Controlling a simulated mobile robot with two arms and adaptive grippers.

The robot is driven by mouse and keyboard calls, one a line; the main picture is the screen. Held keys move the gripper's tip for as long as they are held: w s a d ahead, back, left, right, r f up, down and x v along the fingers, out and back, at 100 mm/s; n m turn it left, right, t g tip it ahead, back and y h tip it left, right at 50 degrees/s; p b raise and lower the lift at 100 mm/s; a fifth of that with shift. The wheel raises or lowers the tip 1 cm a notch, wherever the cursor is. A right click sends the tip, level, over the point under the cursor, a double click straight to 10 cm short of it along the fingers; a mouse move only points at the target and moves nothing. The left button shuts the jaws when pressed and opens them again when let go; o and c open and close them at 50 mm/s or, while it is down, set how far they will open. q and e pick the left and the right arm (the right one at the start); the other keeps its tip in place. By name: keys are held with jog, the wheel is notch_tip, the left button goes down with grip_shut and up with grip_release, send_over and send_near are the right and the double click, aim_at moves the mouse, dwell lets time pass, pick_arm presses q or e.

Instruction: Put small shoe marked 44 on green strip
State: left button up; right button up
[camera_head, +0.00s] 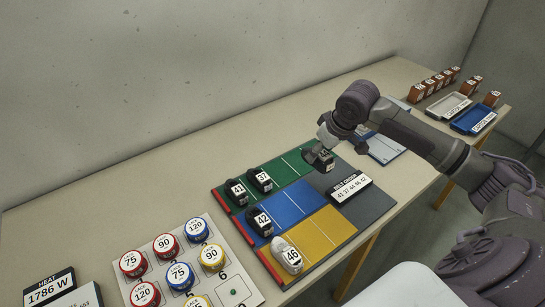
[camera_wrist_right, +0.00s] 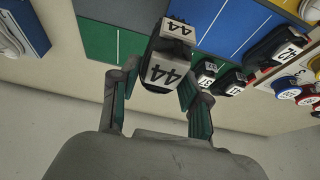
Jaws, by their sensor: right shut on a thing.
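The small dark shoe marked 44 (camera_wrist_right: 162,68) is between the fingers of my right gripper (camera_wrist_right: 158,92) in the right wrist view, with its white 44 labels facing the camera. In the head view my right gripper (camera_head: 322,148) holds this shoe (camera_head: 322,160) at the right end of the green strip (camera_head: 288,170), by the grey area. I cannot tell whether the shoe touches the board. Shoes marked 41 (camera_head: 236,192) and 37 (camera_head: 260,181) stand at the left part of the green strip. My left gripper does not show.
Shoe 42 (camera_head: 260,223) stands on the blue strip (camera_head: 287,208) and white shoe 46 (camera_head: 287,256) on the yellow strip (camera_head: 325,232). An order sign (camera_head: 350,187) stands on the grey area. Round numbered pieces (camera_head: 180,275) lie at front left. Trays (camera_head: 473,119) and brown blocks are at far right.

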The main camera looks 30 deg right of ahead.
jog(key=w+a+f, duration=0.1)
jog(key=w+f, duration=0.1)
jog(key=w, duration=0.1)
jog(key=w+a+f+p, duration=0.1)
jog(key=w+a+f, duration=0.1)
jog(key=w, duration=0.1)
jog(key=w+a+f, duration=0.1)
jog(key=w+f, duration=0.1)
jog(key=w, duration=0.2)
jog(key=shift+w+a+p, duration=0.1)
jog(key=shift+a+p, duration=0.1)
jog(key=shift+p, duration=0.2)
jog(key=shift+w+f, duration=0.2)
jog(key=shift+w, duration=0.05)
notch_tip(320, 180, down, 4)
jog(key=shift+a+r+p, duration=0.1)
jog(key=shift+r+p, duration=0.05)
jog(key=shift+p, duration=0.25)
jog(key=shift+f, duration=0.2)
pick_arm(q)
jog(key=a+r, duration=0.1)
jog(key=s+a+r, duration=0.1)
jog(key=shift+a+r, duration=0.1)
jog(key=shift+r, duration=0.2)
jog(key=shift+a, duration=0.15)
pick_arm(e)
jog(key=shift+f, duration=0.15)
jog(key=o, duration=1.1)
jog(key=shift+o, duration=0.2)
